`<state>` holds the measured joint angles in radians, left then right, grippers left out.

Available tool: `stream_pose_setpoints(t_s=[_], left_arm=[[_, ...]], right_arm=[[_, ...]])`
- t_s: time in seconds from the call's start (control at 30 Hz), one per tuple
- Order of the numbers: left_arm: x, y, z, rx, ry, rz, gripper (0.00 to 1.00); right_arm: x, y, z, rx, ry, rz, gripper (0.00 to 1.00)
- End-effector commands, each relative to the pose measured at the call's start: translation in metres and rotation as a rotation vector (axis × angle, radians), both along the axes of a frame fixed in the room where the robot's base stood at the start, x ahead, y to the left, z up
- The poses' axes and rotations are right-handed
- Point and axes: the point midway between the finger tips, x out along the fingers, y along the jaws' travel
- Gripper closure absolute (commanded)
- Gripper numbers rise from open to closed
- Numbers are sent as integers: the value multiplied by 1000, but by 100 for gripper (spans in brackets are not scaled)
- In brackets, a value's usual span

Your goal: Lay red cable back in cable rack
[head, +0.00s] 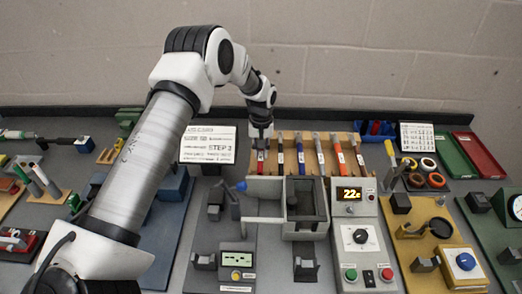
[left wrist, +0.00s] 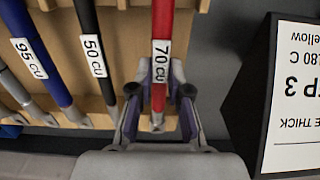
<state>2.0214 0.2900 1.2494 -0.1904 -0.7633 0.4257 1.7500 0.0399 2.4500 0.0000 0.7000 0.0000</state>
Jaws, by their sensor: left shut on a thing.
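The red cable labelled 70 CU (left wrist: 161,50) lies in the leftmost place of the wooden cable rack (left wrist: 117,25). In the head view the red cable (head: 261,161) shows just below my left gripper (head: 261,138), at the left end of the rack (head: 288,141). In the left wrist view my left gripper (left wrist: 160,100) has its two fingers on either side of the cable near its metal end, shut on it. Whether the cable rests fully on the rack is hard to tell. My right gripper is not in view.
A black cable labelled 50 CU (left wrist: 93,45) and a blue cable labelled 95 CU (left wrist: 38,55) lie beside the red one. An instruction card (head: 208,144) stands left of the rack. A grey press station (head: 305,215) and control box (head: 355,240) stand in front.

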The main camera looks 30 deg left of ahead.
Motion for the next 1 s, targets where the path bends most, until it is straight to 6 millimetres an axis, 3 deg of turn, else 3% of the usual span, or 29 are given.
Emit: stream_pose_setpoints(t_s=[0.87,0.9,0.97,1.0], left_arm=[[0,0,-5,0,0,0,100],[0,0,-5,0,0,0,76],[0,0,-5,0,0,0,55],[0,0,-5,0,0,0,54]], right_arm=[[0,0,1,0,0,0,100],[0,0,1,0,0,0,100],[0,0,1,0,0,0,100],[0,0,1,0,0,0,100]])
